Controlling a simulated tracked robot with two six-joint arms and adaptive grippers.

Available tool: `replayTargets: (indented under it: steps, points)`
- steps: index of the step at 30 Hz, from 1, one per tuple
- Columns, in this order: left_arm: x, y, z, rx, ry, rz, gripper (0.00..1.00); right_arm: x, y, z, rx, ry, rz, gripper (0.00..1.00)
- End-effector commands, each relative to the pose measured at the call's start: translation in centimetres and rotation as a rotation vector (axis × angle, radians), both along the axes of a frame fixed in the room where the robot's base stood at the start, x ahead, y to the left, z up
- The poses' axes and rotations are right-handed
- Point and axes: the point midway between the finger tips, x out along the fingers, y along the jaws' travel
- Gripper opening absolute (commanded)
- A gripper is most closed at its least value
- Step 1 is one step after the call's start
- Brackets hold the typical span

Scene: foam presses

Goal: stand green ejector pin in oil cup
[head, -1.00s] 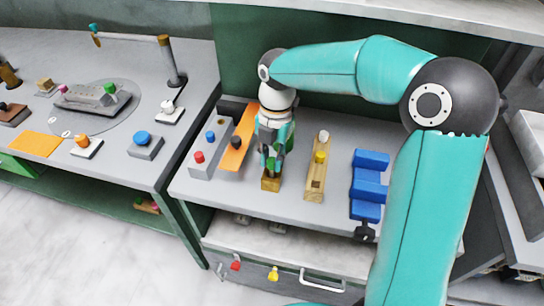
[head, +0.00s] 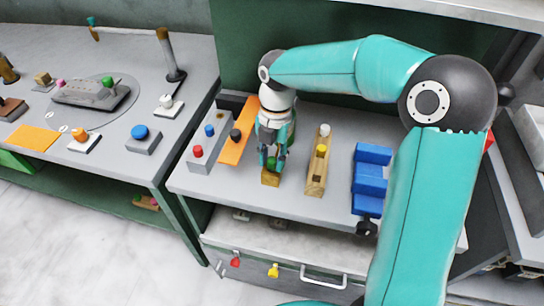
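My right gripper (head: 272,160) points down over a small brown block-shaped cup (head: 270,180) on the grey bench. I take this block for the oil cup; its opening is hidden. The green ejector pin (head: 272,164) shows as a small green patch between the fingertips, which look closed on it. The pin stands just above or in the top of the block; its lower end is hidden, so I cannot tell how deep it sits. My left gripper is not in view.
Right of the gripper stands a wooden rack (head: 314,182) with a white pin and a yellow pin. A blue stepped block (head: 370,180) is farther right. Left are an orange strip (head: 236,148) with a black knob and a grey button box (head: 209,146). An open drawer lies below.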

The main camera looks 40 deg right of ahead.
Motion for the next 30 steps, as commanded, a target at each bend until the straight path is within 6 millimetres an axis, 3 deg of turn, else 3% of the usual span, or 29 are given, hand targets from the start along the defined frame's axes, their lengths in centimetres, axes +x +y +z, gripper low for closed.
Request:
replayTargets:
  steps: [3,14,30]
  points:
    - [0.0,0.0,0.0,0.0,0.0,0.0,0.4,0.0,0.0,0.0,0.0,0.0,0.0,0.54]
    - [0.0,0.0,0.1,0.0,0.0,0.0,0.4,0.1,0.0,0.4,0.0,-0.002,0.0,0.54]
    - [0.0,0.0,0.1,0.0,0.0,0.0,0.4,0.6,-0.8,7.1,0.0,-0.001,0.0,0.54]
